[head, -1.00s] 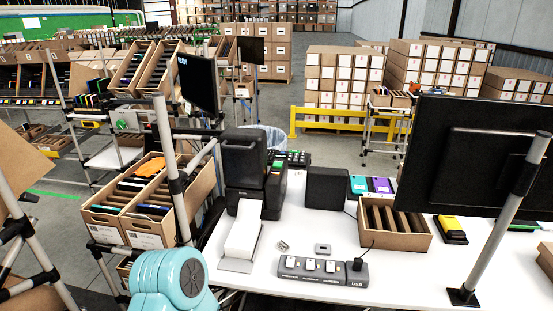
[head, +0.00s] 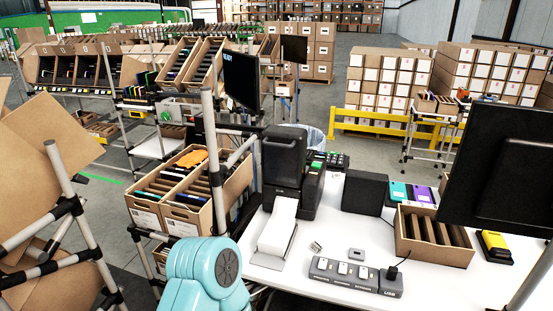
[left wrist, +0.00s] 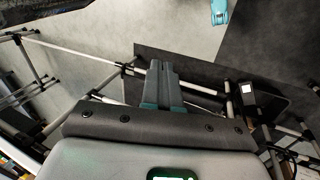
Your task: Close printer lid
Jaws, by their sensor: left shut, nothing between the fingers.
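The black printer (head: 312,191) stands at the left end of the white table in the head view. Its tall upper part, which looks like the lid (head: 283,157), stands upright and appears raised. A strip of white paper (head: 279,227) slopes out from the printer's front. In the left wrist view my left gripper (left wrist: 162,67) is shut and empty. It is over the floor and metal tubing, with no printer visible there. In the head view my teal arm shows at the bottom, but neither gripper is visible.
On the white table (head: 420,268) are a grey button box (head: 345,279), a black box (head: 364,194) and a divided carton (head: 425,255). A metal post (head: 214,150) and tilted cartons (head: 195,208) stand left of the printer. A monitor (head: 500,170) is at the right.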

